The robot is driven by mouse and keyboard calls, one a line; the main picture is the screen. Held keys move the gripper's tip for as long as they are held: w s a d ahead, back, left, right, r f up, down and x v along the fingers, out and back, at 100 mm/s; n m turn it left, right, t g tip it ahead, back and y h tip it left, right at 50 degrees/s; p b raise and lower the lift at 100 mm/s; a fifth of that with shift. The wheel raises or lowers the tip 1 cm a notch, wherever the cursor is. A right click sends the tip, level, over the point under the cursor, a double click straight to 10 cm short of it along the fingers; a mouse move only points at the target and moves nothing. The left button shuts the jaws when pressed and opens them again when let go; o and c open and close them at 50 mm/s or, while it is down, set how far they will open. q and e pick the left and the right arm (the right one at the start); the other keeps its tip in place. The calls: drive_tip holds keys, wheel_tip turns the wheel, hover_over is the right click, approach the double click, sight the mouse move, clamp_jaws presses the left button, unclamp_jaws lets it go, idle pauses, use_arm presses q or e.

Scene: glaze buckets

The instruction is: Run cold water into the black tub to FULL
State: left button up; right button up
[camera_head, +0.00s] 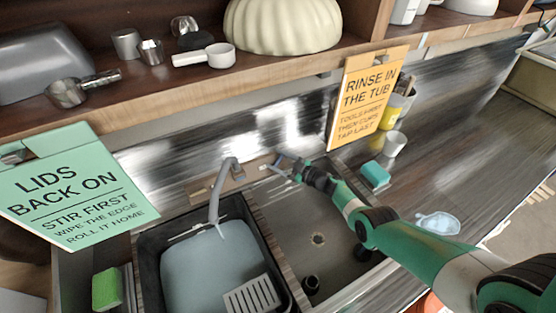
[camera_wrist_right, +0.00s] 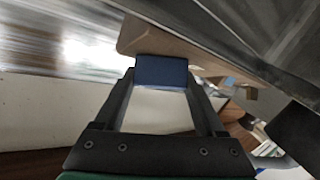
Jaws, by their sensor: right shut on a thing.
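The black tub (camera_head: 148,262) sits at the lower left of the head view and holds pale blue-grey water (camera_head: 205,268). The water surface lies below the tub's rim. A FULL mark is not readable. My right gripper (camera_head: 287,168) is at the tap's wooden backboard, right of the spout. In the right wrist view, its fingers are shut on a blue tap handle (camera_wrist_right: 161,71) in front of a tan board (camera_wrist_right: 150,37). My left gripper is out of view.
An empty grey basin (camera_head: 318,210) with a drain lies right of the tub. A white slotted piece (camera_head: 252,297) is at the tub's front right. A green sponge (camera_head: 107,290), teal sponge (camera_head: 375,174) and white cup (camera_head: 394,144) stand nearby. A wooden shelf (camera_head: 200,75) overhangs the back.

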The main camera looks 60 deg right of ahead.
drive_tip(key=shift+n+y, duration=0.6)
drive_tip(key=shift+n, duration=0.1)
drive_tip(key=o, duration=1.3)
drive_tip(key=shift+s+r, duration=0.1)
drive_tip(key=shift+s, duration=0.1)
drive_tip(key=s+p, duration=0.2)
drive_tip(key=s, duration=0.1)
drive_tip(key=s+p, duration=0.2)
drive_tip(key=s, duration=0.2)
drive_tip(key=s+a+r+p, duration=0.1)
drive_tip(key=s+p, duration=0.2)
drive_tip(key=s, duration=0.1)
